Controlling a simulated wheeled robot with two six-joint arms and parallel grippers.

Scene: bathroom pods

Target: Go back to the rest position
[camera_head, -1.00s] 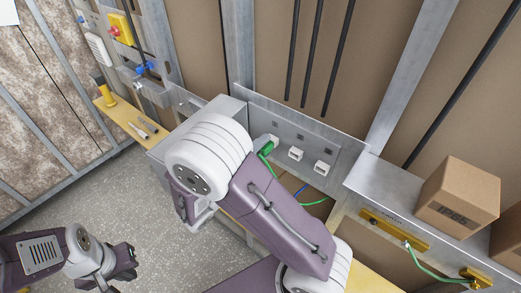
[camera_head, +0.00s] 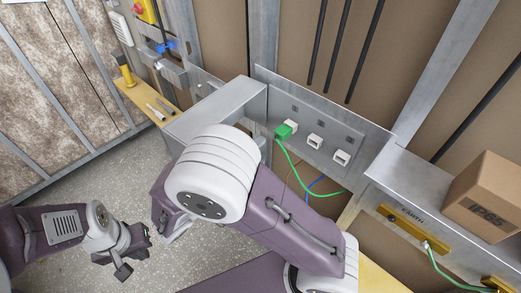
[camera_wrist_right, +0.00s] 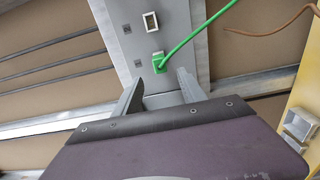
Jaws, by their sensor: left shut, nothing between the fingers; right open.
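My left gripper (camera_head: 128,262) is at the lower left of the head view, over the grey floor, shut and empty. My right arm crosses the middle of the head view. Its gripper is mostly hidden there behind my own arm. In the right wrist view my right gripper (camera_wrist_right: 157,95) is open, with nothing between its fingers. A green plug (camera_wrist_right: 160,64) with a green cable sits in a socket of the metal panel just beyond the fingertips, apart from them. The head view also shows the green plug (camera_head: 284,131) in the leftmost socket.
White sockets (camera_head: 315,142) on the metal panel lie right of the plug. A cardboard box (camera_head: 484,200) stands on the ledge at right. A yellow earth bar (camera_head: 401,221) is below it. A yellow shelf (camera_head: 146,103) with tools is at upper left. The floor (camera_head: 90,180) is clear.

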